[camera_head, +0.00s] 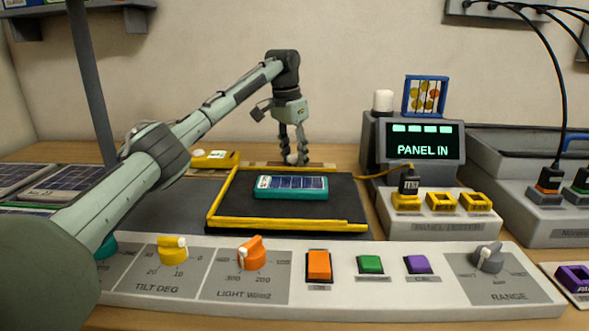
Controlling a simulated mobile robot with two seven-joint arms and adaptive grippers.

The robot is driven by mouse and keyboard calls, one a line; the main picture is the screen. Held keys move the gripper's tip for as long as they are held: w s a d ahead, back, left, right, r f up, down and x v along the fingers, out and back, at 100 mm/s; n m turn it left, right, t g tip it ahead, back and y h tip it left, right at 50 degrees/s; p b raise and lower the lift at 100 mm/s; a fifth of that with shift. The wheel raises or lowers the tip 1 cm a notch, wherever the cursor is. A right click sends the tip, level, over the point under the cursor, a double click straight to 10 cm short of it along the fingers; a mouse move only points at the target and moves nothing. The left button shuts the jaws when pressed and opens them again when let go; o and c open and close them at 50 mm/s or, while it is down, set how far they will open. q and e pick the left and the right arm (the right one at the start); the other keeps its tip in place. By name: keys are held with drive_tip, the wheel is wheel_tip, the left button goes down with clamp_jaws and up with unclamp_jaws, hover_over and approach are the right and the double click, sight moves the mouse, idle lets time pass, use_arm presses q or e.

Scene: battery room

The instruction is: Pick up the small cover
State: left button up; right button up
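My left gripper (294,160) points down at the back edge of the black tray (340,190), behind the small solar panel. Its fingers stand a little apart, with a small pale rounded piece (292,158) between or just behind the tips. This piece may be the small cover, but the fingers partly hide it. I cannot tell whether they grip it. The small solar panel (291,187) in a teal frame lies on the tray. My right gripper is not in view.
A control console (330,290) with knobs and buttons runs along the front. The panel tester (440,225), its screen reading "PANEL IN", stands right of the tray. A yellow device (215,159) sits behind my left arm. Yellow rails (290,222) edge the tray.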

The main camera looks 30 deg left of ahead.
use_arm(q)
drive_tip(key=c, duration=0.7)
clamp_jaws()
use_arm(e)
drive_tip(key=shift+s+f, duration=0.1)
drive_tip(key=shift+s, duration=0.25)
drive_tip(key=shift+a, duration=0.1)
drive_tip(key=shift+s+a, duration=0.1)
